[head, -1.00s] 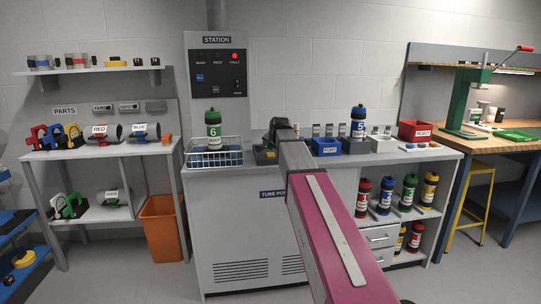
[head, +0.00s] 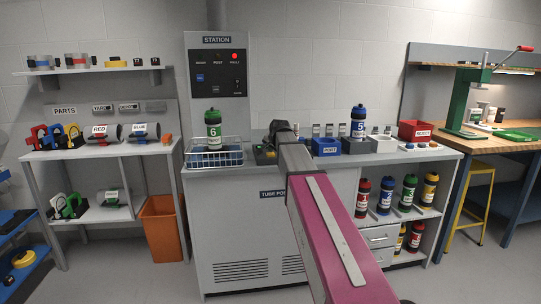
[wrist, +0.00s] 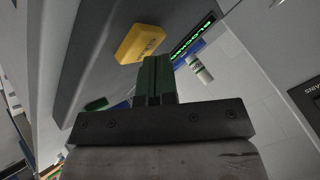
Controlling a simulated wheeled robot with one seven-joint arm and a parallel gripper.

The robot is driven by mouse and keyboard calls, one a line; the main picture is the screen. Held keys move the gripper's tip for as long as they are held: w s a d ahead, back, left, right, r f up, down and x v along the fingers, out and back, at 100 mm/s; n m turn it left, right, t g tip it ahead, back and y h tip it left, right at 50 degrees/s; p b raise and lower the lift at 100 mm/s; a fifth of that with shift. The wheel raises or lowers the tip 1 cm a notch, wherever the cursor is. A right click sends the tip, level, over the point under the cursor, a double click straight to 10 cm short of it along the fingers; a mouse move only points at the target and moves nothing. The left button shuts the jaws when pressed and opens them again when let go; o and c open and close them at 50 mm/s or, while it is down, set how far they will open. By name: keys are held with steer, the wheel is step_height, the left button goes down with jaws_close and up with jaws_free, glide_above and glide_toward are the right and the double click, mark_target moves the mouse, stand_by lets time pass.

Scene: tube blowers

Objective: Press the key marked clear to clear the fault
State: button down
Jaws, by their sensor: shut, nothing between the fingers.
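A yellow key (wrist: 140,42) with dark lettering, too blurred to read for certain, sits on a grey panel in the wrist view. My gripper (wrist: 157,60) has its green fingers shut together and empty. The fingertips appear close to the key's lower right edge; I cannot tell whether they touch it. In the head view a small dark box with yellow and green parts (head: 264,155) stands on the counter, partly hidden by my arm. The station panel (head: 217,91) shows a red lit fault lamp (head: 235,56).
In the wrist view a green key (wrist: 97,104) and a green-lit display (wrist: 192,38) lie near the yellow key. A wire basket (head: 215,158) with a green bottle (head: 213,124) stands left on the counter. A blue bin (head: 326,147) stands right of my arm.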

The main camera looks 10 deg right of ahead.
mark_target(272, 154)
steer(key=shift+f, duration=0.2)
stand_by(0.4)
steer(key=shift+r, duration=0.8)
steer(key=shift+r, duration=2.55)
